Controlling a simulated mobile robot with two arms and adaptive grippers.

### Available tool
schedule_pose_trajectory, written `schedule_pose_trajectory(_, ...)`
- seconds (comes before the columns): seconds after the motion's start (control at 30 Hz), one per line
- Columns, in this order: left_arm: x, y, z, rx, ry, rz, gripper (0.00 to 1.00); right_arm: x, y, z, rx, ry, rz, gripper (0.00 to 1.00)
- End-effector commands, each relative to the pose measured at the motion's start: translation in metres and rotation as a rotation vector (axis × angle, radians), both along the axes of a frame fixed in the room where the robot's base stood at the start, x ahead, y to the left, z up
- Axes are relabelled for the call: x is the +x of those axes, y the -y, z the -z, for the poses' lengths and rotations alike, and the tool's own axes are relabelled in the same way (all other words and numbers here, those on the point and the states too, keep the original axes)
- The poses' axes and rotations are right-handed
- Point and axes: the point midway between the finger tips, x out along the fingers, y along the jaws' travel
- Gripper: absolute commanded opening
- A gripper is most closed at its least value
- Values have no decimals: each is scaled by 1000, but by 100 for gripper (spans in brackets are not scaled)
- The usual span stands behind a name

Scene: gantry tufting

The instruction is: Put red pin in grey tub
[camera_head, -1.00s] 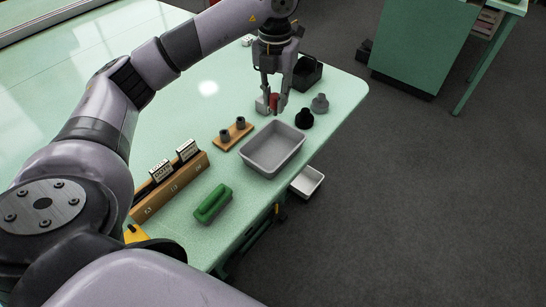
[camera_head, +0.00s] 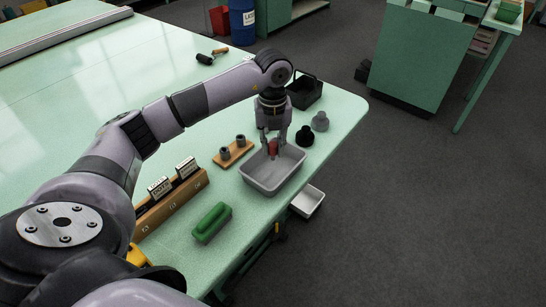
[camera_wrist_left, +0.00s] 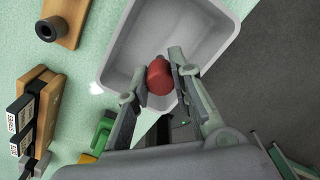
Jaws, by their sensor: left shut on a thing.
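The red pin (camera_wrist_left: 159,76) is held between the fingers of my left gripper (camera_head: 273,148). In the head view the red pin (camera_head: 272,147) shows over the grey tub (camera_head: 257,184), inside its outline. In the left wrist view the grey tub's wall (camera_wrist_left: 212,22) surrounds the pin on the far side, and my left gripper (camera_wrist_left: 158,80) is shut on the pin. I cannot tell whether the pin touches the tub floor. My right gripper is not in view.
A wooden block with two grey cylinders (camera_head: 233,152) stands left of the tub. A green block (camera_head: 212,222) and a wooden card holder (camera_head: 172,203) lie nearer. Black (camera_head: 305,136) and grey (camera_head: 320,121) knobs and a black caddy (camera_head: 305,92) stand behind. A small white tray (camera_head: 307,201) sits below the table edge.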

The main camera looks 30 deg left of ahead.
Motion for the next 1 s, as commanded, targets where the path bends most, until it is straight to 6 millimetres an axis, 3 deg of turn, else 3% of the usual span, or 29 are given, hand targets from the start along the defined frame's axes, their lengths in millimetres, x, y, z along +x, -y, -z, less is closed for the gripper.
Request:
schedule_pose_trajectory(0.27,0,0,22,-1,-2,0,0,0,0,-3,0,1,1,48)
schedule_pose_trajectory(0.47,0,0,51,0,-1,0,0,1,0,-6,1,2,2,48)
schedule_pose_trajectory(0.83,0,0,58,0,1,1,0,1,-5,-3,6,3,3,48)
schedule_pose_trajectory(0.87,0,0,57,0,1,1,22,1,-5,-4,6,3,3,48)
schedule_pose_trajectory(1.0,0,0,56,0,1,1,31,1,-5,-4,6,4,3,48)
